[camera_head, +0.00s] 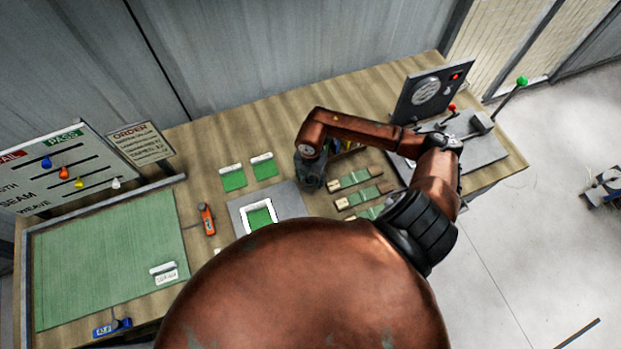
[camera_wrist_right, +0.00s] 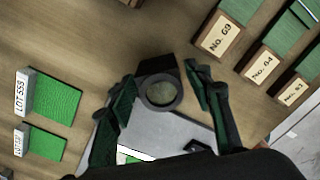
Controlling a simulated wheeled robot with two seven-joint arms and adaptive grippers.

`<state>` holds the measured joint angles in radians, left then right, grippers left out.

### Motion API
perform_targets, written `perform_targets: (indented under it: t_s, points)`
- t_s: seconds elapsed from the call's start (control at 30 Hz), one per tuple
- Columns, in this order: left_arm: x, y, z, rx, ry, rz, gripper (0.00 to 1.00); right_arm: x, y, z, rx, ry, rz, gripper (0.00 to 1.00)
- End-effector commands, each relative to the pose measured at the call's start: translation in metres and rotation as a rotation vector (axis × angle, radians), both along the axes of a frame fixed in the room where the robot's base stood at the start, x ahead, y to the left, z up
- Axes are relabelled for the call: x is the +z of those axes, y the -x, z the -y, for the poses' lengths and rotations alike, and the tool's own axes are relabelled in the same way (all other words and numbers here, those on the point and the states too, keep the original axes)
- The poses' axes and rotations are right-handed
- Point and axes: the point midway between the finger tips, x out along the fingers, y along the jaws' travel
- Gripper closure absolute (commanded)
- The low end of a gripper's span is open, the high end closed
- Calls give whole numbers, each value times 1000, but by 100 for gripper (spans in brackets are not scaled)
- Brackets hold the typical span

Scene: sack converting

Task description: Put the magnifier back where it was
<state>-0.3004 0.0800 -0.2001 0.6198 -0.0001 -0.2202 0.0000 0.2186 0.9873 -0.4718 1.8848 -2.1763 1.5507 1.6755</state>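The magnifier (camera_wrist_right: 160,93), a dark block with a round lens, shows in the right wrist view at the far edge of a grey plate (camera_wrist_right: 178,128). My right gripper (camera_wrist_right: 160,75) is open, with one finger on each side of the magnifier. Gaps show between the fingers and the magnifier, and I see no firm contact. In the head view my right gripper (camera_head: 310,172) points down beside the grey plate (camera_head: 290,202) and hides the magnifier. A white frame (camera_head: 259,215) around a green sample lies on the plate. My left gripper is not in view.
Green swatches with white tags (camera_head: 233,178) lie left of the gripper. Labelled sample blocks (camera_head: 355,179) lie to its right. An orange tool (camera_head: 207,220) and a green mat (camera_head: 100,255) are farther left. A dark machine (camera_head: 432,90) with levers stands at the right end.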

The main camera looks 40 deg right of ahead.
Motion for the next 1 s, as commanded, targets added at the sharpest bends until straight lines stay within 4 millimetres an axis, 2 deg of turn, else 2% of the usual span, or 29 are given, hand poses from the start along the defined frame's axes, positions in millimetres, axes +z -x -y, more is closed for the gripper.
perform_targets:
  t_s: [0.27,0.43,0.57,0.8,1.0]
  points:
    - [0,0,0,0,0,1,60,0,0,0,0,0,0,50]
    - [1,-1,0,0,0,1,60,11,-1,0,1,0,4,50]
    - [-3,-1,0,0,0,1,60,32,-2,0,2,2,5,50]
    - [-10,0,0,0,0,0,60,83,-1,0,2,1,4,50]
    - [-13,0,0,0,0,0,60,112,-1,0,1,0,1,50]
